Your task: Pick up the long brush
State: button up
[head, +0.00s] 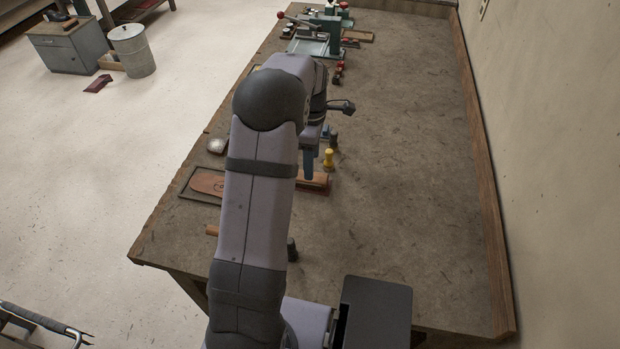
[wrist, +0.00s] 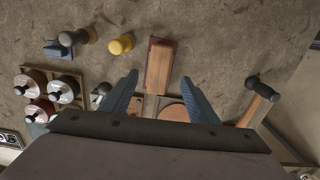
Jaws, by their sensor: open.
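The long brush, a wooden block with a dark reddish side (wrist: 161,62), lies on the workbench in the wrist view. In the head view it (head: 318,184) shows partly behind my arm. My gripper (wrist: 160,77) is open, its two blue fingers spread to the left and right of the brush's near end in the picture. Nothing is held. In the head view my gripper (head: 310,168) is mostly hidden by my arm, with a blue finger showing just above the brush. I cannot tell the exact height of the fingertips over the bench.
A yellow-knobbed tool (wrist: 121,44) and a dark-knobbed tool (wrist: 75,38) stand left of the brush. A rack of spools (wrist: 62,88) is farther left. A hammer-like tool (wrist: 262,88) lies right. A tray with a sole (head: 206,184) is near the bench edge. The bench's right side (head: 415,170) is clear.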

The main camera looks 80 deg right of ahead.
jog(key=shift+w+f+p, duration=0.2)
jog(key=shift+f+p, duration=1.15)
jog(key=shift+f, duration=1.55)
jog(key=c, duration=1.2)
jog(key=shift+o, duration=0.2)
jog(key=shift+r, duration=0.1)
notch_tip(320, 180, up, 10)
jog(key=b, duration=0.3)
jog(key=o, duration=0.3)
jog(key=shift+c, duration=0.9)
